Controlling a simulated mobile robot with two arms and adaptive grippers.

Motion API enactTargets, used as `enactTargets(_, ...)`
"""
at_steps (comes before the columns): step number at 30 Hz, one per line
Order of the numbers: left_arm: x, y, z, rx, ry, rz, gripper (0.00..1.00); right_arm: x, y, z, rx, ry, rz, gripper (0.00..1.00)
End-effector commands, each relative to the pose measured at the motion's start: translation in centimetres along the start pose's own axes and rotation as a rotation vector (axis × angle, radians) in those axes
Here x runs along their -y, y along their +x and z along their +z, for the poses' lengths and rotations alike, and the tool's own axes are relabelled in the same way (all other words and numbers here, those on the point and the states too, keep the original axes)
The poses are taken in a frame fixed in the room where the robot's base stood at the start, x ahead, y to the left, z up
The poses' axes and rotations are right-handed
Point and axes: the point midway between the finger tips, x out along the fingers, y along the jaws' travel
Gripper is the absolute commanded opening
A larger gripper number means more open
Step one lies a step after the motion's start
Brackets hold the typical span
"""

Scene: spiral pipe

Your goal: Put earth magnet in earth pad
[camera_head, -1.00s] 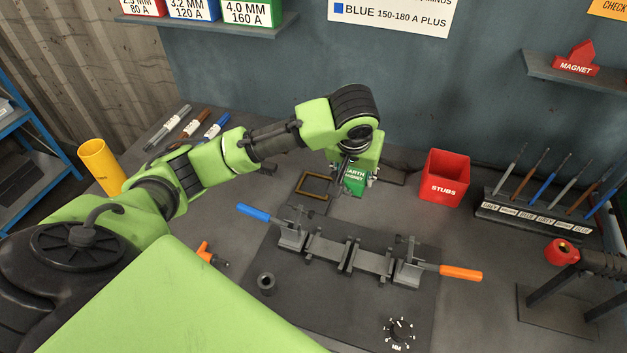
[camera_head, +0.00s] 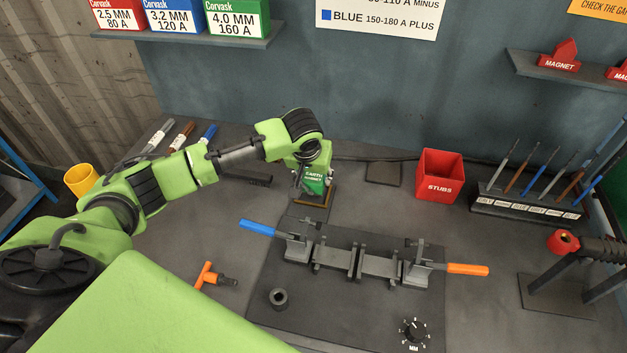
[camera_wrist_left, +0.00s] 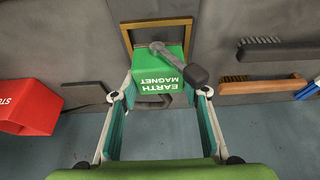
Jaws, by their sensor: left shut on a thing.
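The earth magnet (camera_head: 314,185) is a green block with white lettering, held by my left gripper (camera_head: 312,174). It also shows in the left wrist view (camera_wrist_left: 158,78), between the teal finger pads, with a grey lever on top. A brass-coloured square frame (camera_head: 322,204), which looks like the earth pad, lies on the bench at the magnet's lower end. In the wrist view, the frame (camera_wrist_left: 126,38) extends beyond the magnet, which covers part of it. I cannot tell whether the magnet touches the bench or hangs just above it. My right gripper is not in view.
A clamp fixture with a blue handle (camera_head: 258,228) and an orange handle (camera_head: 467,269) stands in front. A dark square plate (camera_head: 383,173) and a red STUBS bin (camera_head: 439,176) are to the right. Brushes (camera_wrist_left: 262,84) lie beside the frame in the wrist view.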

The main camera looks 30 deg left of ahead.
Motion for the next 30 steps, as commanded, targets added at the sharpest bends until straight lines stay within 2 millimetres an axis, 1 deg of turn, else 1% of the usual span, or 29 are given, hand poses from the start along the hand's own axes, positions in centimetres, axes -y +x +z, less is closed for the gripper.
enactTargets(3, 0.0, 1.3, 0.5, -0.001, -0.001, 0.000, 0.00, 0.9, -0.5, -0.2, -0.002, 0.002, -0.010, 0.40)
enactTargets(6, 0.0, 2.0, 0.7, -0.003, 0.000, 0.000, 0.00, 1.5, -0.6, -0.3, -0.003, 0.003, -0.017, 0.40)
enactTargets(11, -0.1, 2.2, 0.8, -0.004, 0.000, 0.002, 0.00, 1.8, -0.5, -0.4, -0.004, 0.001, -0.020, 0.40)
enactTargets(17, -0.1, 2.4, 0.9, -0.003, 0.000, 0.002, 0.00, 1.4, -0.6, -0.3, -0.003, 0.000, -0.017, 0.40)
enactTargets(18, 0.0, 2.6, 1.1, 0.001, 0.000, 0.000, 0.44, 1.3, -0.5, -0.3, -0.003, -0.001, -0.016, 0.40)
enactTargets(20, 0.0, 2.5, 1.1, 0.001, 0.001, 0.000, 0.58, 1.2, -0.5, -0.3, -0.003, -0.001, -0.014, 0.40)
enactTargets(30, 0.0, 2.4, 1.0, 0.001, 0.001, 0.000, 0.58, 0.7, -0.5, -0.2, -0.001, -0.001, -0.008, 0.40)
